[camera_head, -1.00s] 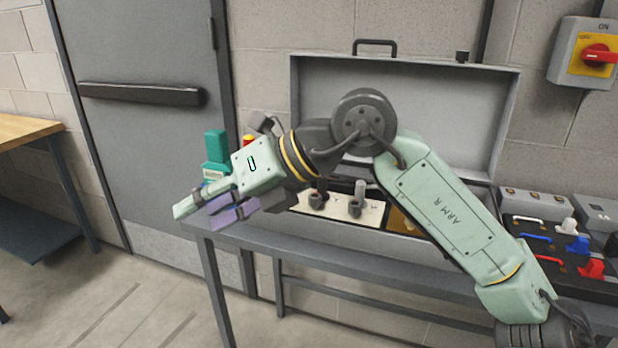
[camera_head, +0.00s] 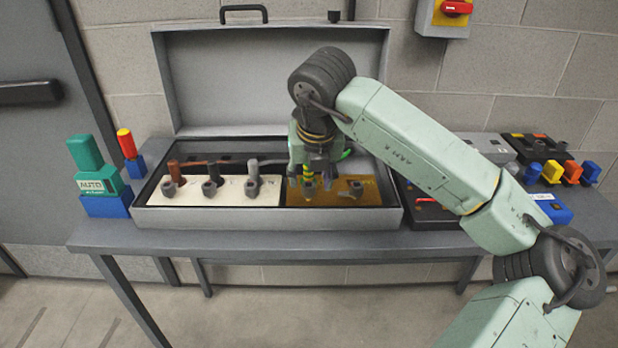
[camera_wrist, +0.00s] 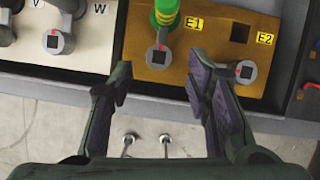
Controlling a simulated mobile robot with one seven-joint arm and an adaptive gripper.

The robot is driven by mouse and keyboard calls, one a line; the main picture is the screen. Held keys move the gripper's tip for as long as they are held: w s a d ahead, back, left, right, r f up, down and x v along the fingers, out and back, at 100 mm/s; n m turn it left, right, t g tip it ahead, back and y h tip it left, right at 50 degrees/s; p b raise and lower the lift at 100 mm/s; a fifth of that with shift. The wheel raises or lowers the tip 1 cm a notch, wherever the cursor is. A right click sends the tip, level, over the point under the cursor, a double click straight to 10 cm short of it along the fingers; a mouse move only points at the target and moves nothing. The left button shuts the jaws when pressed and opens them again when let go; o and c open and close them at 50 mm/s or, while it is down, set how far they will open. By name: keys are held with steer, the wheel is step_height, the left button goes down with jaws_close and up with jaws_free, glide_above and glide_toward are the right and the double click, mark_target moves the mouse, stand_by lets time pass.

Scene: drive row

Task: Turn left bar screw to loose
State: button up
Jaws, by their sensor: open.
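A brass bar (camera_head: 331,199) lies in the right part of the open case. Its left screw (camera_wrist: 159,57), by the label E1, is a grey round head with a dark square socket and red mark. A green-and-yellow cable (camera_wrist: 166,12) stands behind it. The right screw (camera_wrist: 236,74) sits by label E2 and an empty square hole. In the head view the left screw (camera_head: 309,188) is just below my gripper (camera_head: 316,166). In the wrist view my gripper (camera_wrist: 160,84) is open and empty, its fingers either side of the left screw's line, apart from it.
A white plate (camera_head: 228,200) with several screws and cables lies left in the case; labels V and W show. A teal AUTO block (camera_head: 92,184) stands on the table at left, and coloured switches (camera_head: 552,173) at right. The case's raised lid (camera_head: 275,80) stands behind.

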mark_target(308, 189)
steer(key=shift+x, duration=1.6)
jaws_close()
